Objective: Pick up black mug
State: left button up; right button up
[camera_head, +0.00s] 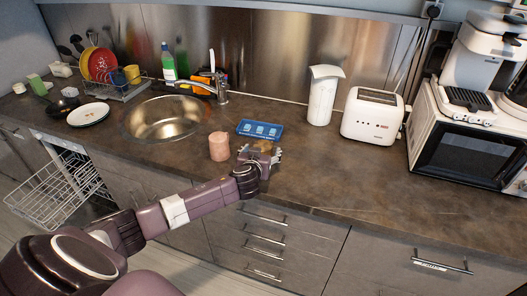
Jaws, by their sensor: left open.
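My left gripper (262,154) is open over the counter, near its front edge and right of the sink. A brownish object, too small to make out, shows at its fingers; I cannot tell whether they touch it. A salmon-pink cup (219,146) stands just left of the gripper. I cannot pick out a black mug for certain. My right gripper is not in view.
A blue tray (260,130) lies behind the gripper. The sink (168,118) and dish rack (125,89) are to the left. A white kettle-like container (323,95), toaster (373,115) and microwave (465,145) are to the right. A dishwasher rack (60,195) is pulled out below. The right front counter is clear.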

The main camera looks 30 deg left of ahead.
pick_arm(q)
jog(key=shift+x, duration=1.2)
jog(key=shift+c, duration=0.4)
jog(key=c, duration=1.3)
jog(key=shift+c, duration=0.4)
jog(key=shift+r, duration=0.15)
